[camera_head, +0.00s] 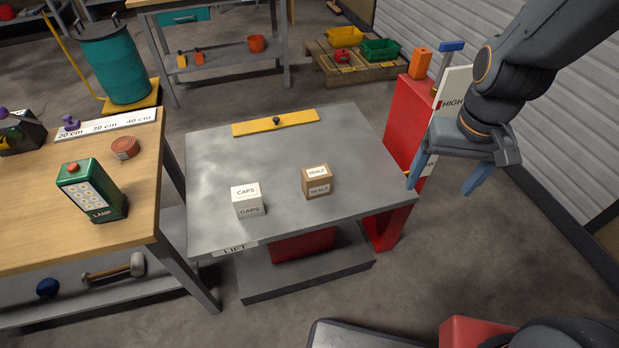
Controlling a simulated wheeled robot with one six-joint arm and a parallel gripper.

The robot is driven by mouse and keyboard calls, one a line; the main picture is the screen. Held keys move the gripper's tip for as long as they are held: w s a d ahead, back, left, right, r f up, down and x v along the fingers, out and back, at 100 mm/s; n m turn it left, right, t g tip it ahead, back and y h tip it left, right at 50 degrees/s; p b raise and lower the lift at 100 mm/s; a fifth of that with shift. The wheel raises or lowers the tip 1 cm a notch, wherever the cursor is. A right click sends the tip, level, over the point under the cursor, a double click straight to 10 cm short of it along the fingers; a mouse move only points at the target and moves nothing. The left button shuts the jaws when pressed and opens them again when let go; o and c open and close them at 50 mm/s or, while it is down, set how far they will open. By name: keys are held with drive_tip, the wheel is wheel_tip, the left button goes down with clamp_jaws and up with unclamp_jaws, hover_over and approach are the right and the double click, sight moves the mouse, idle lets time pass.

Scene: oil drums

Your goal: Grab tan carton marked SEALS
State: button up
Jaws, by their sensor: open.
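The tan carton marked SEALS (317,181) sits upright on the grey lift table top (290,218), right of its middle. White labels show on its top and front. A white carton marked CAPS (246,200) stands to its left, apart from it. My gripper (442,188) is open and empty, with its blue-grey fingers pointing down. In the picture it is right of the tan carton, beyond the table's right edge.
A yellow bar with a black knob (276,122) lies along the table's far edge. A red lift column (407,125) with a HIGH sign rises at the right. A wooden bench (70,225) with a green LAMP box (92,192) stands at the left. The grey top around the cartons is clear.

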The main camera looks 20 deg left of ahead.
drive_tip(key=w+a+f+n+t+p, duration=0.1)
drive_tip(key=w+a+f, duration=0.1)
drive_tip(key=a, duration=0.3)
drive_tip(key=w+a+f+n+y, duration=0.1)
drive_tip(key=w+a+f, duration=0.1)
drive_tip(key=a, duration=0.2)
drive_tip(key=w+a+f+n+t+p, duration=0.1)
drive_tip(key=w+a, duration=0.2)
drive_tip(key=a, duration=0.2)
drive_tip(key=n+y, duration=0.1)
drive_tip(key=n, duration=0.1)
hover_over(318, 174)
drive_tip(key=s+d, duration=0.1)
drive_tip(key=shift+t, duration=0.3)
drive_tip(key=f, duration=0.5)
drive_tip(key=shift+s+f+p, duration=0.2)
drive_tip(key=shift+f+p, duration=0.15)
drive_tip(key=shift+p+x, duration=0.6)
drive_tip(key=shift+x, duration=3.25)
drive_tip(key=shift+s, duration=0.2)
drive_tip(key=c, duration=1.2)
drive_tip(key=shift+r, duration=0.1)
